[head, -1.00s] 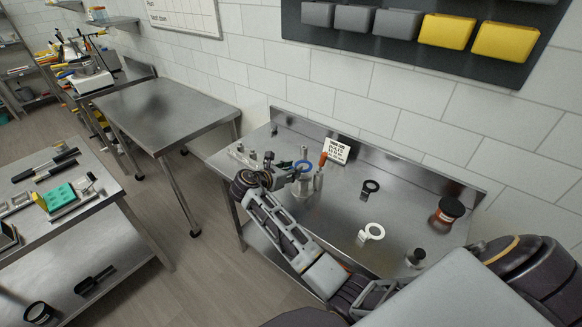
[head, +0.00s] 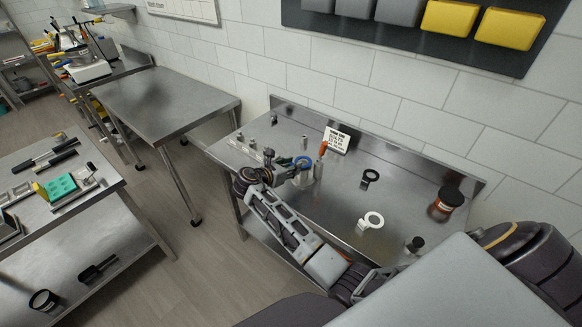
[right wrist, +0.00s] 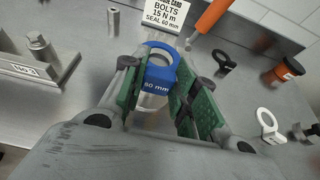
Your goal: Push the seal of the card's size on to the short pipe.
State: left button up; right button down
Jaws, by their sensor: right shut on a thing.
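The blue seal (head: 305,160) is a ring with a printed tab. In the right wrist view the blue seal (right wrist: 161,68) has its tab between the green-padded fingers of my right gripper (right wrist: 158,95), which is shut on it. The tab reads a size in mm; its first digit is hard to tell. My right gripper (head: 296,175) is over the steel bench. The card (head: 337,141) stands behind and reads "SEAL 60 mm" in the wrist view (right wrist: 167,17). My left gripper is not in view.
A black seal (head: 370,177) and a white seal (head: 371,220) lie to the right on the steel bench (head: 400,190). An orange-handled tool (head: 323,147) stands near the card. A dark-lidded jar (head: 446,203) is at the right. A metal block with fittings (right wrist: 35,75) is at the left.

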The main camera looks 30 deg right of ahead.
jog(key=shift+f, duration=0.45)
dwell(0.3)
jog(key=c, duration=1)
grip_release()
jog(key=shift+c, duration=0.2)
jog(key=shift+a, duration=0.15)
jog(key=v, duration=1.1)
jog(key=shift+s+a, duration=0.2)
jog(key=shift+a, duration=0.1)
jog(key=shift+r+m, duration=0.15)
jog(key=shift+m, duration=0.15)
